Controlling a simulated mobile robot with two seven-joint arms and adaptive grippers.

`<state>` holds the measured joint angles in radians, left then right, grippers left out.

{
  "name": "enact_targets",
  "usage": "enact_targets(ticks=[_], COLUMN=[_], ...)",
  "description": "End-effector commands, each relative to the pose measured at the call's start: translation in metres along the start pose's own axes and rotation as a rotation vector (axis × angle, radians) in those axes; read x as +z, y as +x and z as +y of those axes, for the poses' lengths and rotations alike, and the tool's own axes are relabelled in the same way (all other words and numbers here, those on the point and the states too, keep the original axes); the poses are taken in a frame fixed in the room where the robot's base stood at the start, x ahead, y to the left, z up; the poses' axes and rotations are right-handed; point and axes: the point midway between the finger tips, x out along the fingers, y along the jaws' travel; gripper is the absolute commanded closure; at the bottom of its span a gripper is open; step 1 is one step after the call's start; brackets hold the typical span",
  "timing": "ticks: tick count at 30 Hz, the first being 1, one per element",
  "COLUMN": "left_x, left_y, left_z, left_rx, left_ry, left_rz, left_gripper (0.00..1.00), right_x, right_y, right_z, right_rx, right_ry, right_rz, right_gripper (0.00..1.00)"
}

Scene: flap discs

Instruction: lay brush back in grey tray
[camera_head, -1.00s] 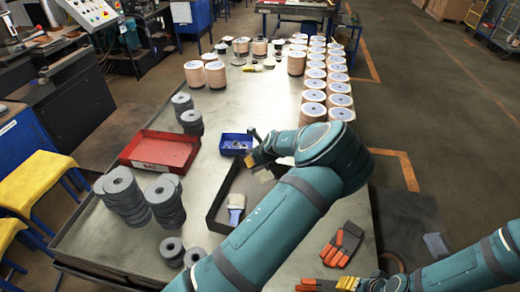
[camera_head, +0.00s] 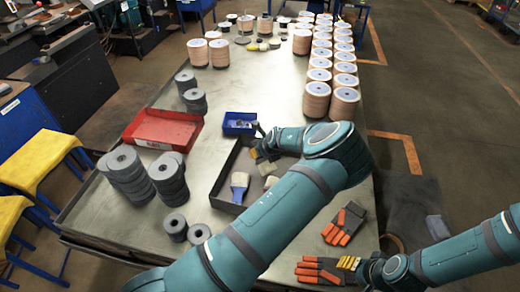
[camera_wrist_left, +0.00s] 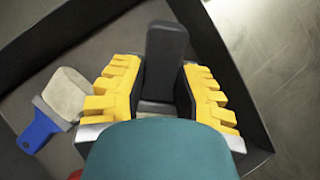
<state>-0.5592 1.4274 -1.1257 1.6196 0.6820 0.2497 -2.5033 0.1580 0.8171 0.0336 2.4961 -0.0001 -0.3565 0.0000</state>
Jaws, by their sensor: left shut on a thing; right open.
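The grey tray (camera_head: 219,183) stands on the bench, its right part hidden by my left arm. A brush with a blue handle (camera_head: 239,186) lies in it; it also shows at the left of the left wrist view (camera_wrist_left: 50,108). My left gripper (camera_head: 263,158) is over the tray, its yellow fingers shut on a second brush with a dark handle (camera_wrist_left: 165,58). That brush's pale bristles (camera_head: 271,182) show below the fingers in the head view; whether they touch the tray floor is unclear. My right gripper (camera_head: 348,263) is open at the bench's near right, beside the gloves.
A blue bin (camera_head: 238,123) stands behind the grey tray, a red tray (camera_head: 163,130) to its left. Stacks of grey discs (camera_head: 130,174) stand at the left. Orange and black gloves (camera_head: 345,223) lie near my right gripper. Spools line the right edge.

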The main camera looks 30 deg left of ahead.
Motion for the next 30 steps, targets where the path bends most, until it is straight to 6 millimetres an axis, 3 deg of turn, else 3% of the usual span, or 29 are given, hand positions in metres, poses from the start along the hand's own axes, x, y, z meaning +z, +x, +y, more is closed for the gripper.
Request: enact_targets(ticks=[7, 8, 9, 21, 26, 30], left_x=[0.000, 0.000, 0.000, 0.000, 0.000, 0.000], left_y=[0.000, 0.000, 0.000, -0.005, -0.027, -0.056], left_z=[0.000, 0.000, 0.000, 0.000, -0.001, -0.001], left_rx=[0.000, 0.000, 0.000, -0.001, -0.003, -0.004], left_ry=[0.000, 0.001, 0.001, 0.002, 0.002, 0.001], left_rz=[-0.001, -0.001, -0.001, 0.000, 0.000, 0.001], left_gripper=[1.00, 0.56, 0.42, 0.40, 0.40, 0.40], right_x=[0.000, 0.000, 0.000, 0.000, 0.000, 0.000], right_y=[0.000, 0.000, 0.000, 0.000, 0.000, 0.000], right_z=[0.000, 0.000, 0.000, 0.000, 0.000, 0.000], right_rx=[0.000, 0.000, 0.000, 0.000, 0.000, 0.000], right_ry=[0.000, 0.000, 0.000, 0.000, 0.000, 0.000], right_rz=[0.000, 0.000, 0.000, 0.000, 0.000, 0.000], right_gripper=[0.53, 0.53, 0.53, 0.53, 0.53, 0.53])
